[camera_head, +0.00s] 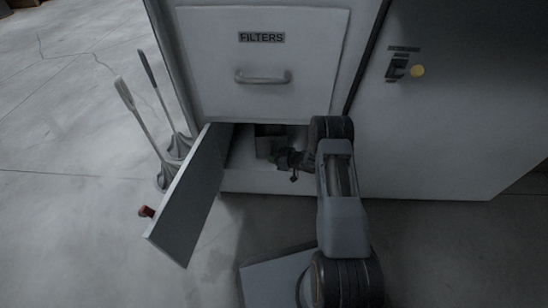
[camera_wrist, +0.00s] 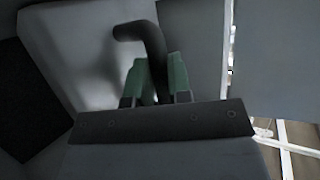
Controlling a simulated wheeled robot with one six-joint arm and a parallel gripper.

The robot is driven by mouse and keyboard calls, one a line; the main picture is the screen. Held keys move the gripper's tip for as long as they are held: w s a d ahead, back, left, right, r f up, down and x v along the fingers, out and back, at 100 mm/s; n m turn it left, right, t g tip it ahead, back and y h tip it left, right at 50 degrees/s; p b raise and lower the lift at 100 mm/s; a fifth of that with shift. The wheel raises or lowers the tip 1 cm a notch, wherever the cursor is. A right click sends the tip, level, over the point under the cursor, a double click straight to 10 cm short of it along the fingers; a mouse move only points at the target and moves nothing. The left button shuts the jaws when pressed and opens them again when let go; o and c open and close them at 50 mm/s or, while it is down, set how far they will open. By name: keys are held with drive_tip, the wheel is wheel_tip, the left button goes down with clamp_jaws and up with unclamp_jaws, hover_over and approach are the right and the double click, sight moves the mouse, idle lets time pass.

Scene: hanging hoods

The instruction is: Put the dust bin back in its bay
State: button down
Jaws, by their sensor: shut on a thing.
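The dust bin (camera_head: 266,145) shows as a small dark grey box inside the low open bay (camera_head: 240,180), under the panel marked FILTERS. My gripper (camera_head: 288,160) reaches into the bay in front of it, partly hidden by shadow and my arm. In the wrist view, my gripper's green fingers (camera_wrist: 155,82) are shut around a dark bent handle (camera_wrist: 143,32), with pale grey surfaces behind. The handle appears to be the bin's. How far the bin sits inside the bay cannot be told clearly.
The bay's door (camera_head: 190,200) stands swung open to the left, with a red knob (camera_head: 146,211) on its outer side. Two long-handled tools (camera_head: 140,115) stand left of the cabinet.

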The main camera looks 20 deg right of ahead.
drive_tip(key=shift+f, duration=0.1)
drive_tip(key=c, duration=1)
unclamp_jaws()
drive_tip(key=shift+o, duration=0.2)
